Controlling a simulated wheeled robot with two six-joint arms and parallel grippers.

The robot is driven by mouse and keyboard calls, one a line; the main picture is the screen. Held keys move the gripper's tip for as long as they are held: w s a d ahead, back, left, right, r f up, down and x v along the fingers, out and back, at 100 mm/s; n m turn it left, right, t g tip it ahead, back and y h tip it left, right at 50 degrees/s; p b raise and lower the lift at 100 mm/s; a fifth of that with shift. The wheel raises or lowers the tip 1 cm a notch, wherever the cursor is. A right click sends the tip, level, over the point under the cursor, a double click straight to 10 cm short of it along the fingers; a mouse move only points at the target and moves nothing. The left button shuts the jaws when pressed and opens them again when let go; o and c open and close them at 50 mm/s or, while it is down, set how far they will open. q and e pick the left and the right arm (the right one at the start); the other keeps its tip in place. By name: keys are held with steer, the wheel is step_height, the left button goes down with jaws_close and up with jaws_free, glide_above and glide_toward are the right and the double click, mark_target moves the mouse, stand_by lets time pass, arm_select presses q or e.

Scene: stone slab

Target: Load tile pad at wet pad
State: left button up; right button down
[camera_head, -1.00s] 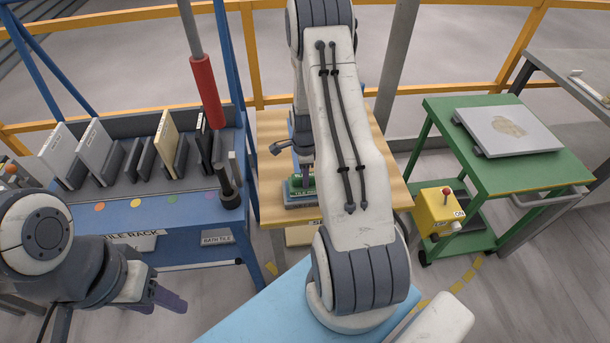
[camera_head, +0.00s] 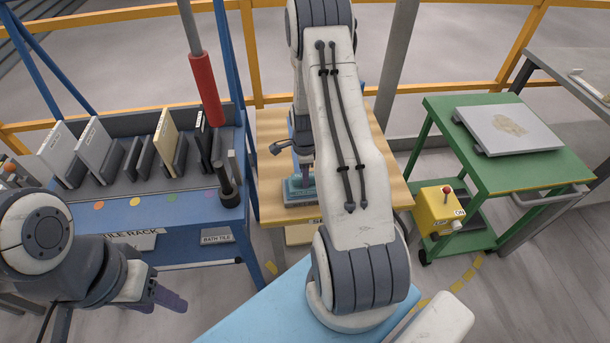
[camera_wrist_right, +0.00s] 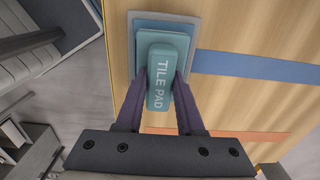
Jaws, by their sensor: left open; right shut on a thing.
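The teal tile pad (camera_wrist_right: 168,75), lettered TILE PAD, sits between the fingers of my right gripper (camera_wrist_right: 167,84), which is shut on it. Under the pad is a blue-grey flat base (camera_wrist_right: 194,20), seemingly the wet pad, on the wooden table. In the head view the teal block (camera_head: 295,188) shows low at the table's left part. My right arm hides much of that area, and whether the pad touches the base is hard to tell. My left gripper (camera_head: 170,299) is open and empty, in front of the blue rack.
The blue tile rack (camera_head: 145,205) with several upright tiles stands at the left. The wooden table (camera_head: 270,130) is in the middle. A green cart (camera_head: 540,170) at the right carries a grey slab (camera_head: 508,130). A yellow box (camera_head: 437,212) with a red knob stands on its lower shelf.

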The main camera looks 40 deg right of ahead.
stand_by(0.5)
steer(key=shift+r+p, duration=2.7)
steer(key=shift+r, duration=0.8)
